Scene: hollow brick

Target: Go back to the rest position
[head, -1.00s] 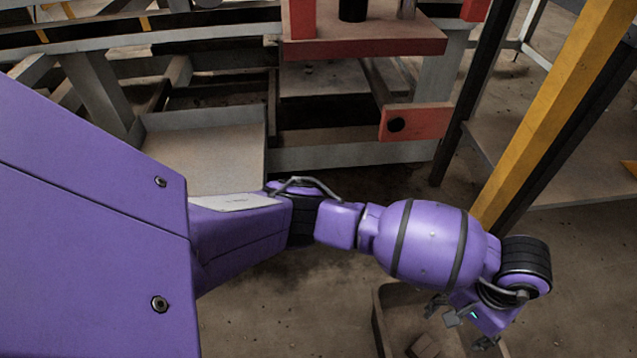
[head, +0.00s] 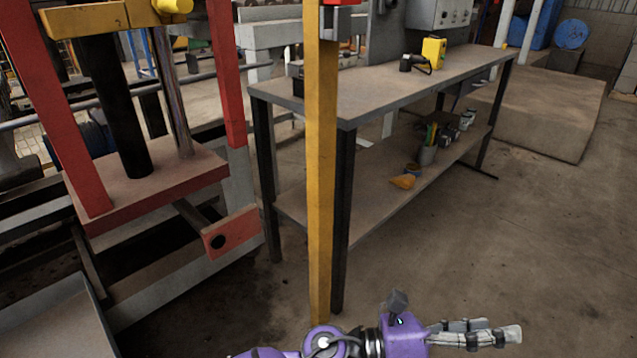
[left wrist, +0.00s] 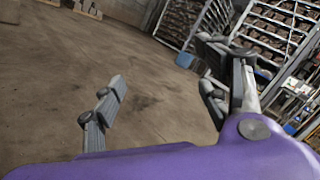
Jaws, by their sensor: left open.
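My left gripper (head: 500,330) is at the bottom right of the head view, at the end of my purple arm, with its fingers pointing right. In the left wrist view my left gripper (left wrist: 165,98) is open, its fingers wide apart with nothing between them. Bare floor shows beyond the fingers. My right gripper is not in view. No hollow brick is seen in or near the gripper.
A yellow post (head: 321,180) stands just beyond my arm. Behind it is a workbench (head: 400,85) with a lower shelf. A red press (head: 150,185) stands at left. Floor right of the bench is open. The left wrist view shows racks (left wrist: 285,45) at upper right.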

